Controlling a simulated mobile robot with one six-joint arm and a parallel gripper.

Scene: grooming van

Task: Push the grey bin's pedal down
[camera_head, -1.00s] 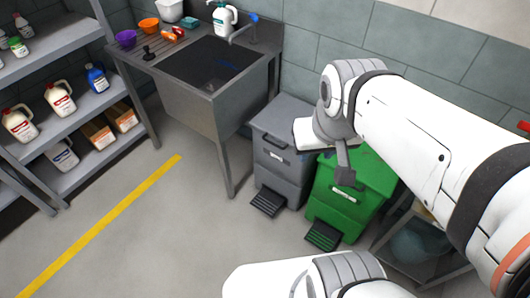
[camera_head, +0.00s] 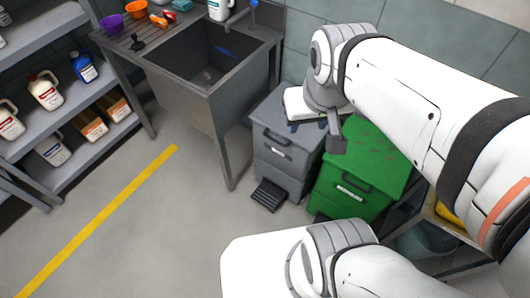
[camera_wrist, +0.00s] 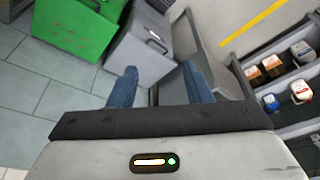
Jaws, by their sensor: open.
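The grey bin (camera_head: 283,160) stands on the floor beside the sink in the head view. Its black ribbed pedal (camera_head: 269,194) sticks out low at its front, clear of my arm. The bin's lid is down, partly hidden by my wrist. My gripper (camera_head: 307,126) is above the grey bin's right side, close to the green bin, well above the pedal. In the wrist view my gripper (camera_wrist: 160,86) shows two blue fingers spread apart with nothing between them. The grey bin (camera_wrist: 138,45) is beyond the fingers there; I cannot make out its pedal in that view.
A green bin (camera_head: 360,165) stands right of the grey one, its front bottom hidden by my arm. A steel sink (camera_head: 190,80) with legs stands left. Shelves (camera_head: 75,165) with bottles are at far left. The floor (camera_head: 165,215) before the grey bin is free.

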